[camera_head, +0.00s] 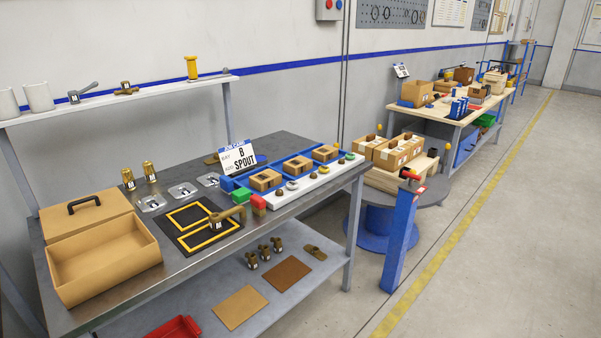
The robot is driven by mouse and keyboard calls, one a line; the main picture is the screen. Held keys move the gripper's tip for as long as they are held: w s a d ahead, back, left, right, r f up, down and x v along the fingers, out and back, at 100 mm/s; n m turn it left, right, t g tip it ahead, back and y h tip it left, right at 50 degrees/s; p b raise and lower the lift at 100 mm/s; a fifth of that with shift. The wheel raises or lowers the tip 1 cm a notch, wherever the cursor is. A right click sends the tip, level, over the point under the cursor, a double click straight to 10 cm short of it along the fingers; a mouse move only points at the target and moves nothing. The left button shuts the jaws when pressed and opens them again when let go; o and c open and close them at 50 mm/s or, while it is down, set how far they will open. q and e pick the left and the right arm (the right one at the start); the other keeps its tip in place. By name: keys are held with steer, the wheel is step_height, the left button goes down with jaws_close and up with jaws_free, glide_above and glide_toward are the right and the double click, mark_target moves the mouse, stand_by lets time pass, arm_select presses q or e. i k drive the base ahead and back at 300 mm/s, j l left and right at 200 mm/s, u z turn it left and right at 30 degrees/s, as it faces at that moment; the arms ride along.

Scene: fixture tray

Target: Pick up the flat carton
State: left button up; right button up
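No thing in view is plainly marked as the flat carton. A flat tan sheet (240,307) lies on the lower shelf of the near bench, towards its front. A darker brown flat sheet (286,274) lies beside it to the right. An open, empty tan carton (103,262) stands on the bench top at the left, in front of a tan box with a black handle (87,213). Neither of my grippers is in view.
The steel bench (205,258) holds a black mat with yellow outlines (190,216), a spout sign (238,157) and blue fixtures with small cartons. A red tray (176,328) sits at the front of the lower shelf. A blue post (400,238) stands right of the bench.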

mark_target(299, 164)
steer(key=i+l, duration=0.15)
steer(key=i, duration=0.35)
steer(key=i+l, duration=0.2)
steer(key=i, duration=0.3)
steer(key=i+l, duration=0.15)
steer(key=i, duration=0.35)
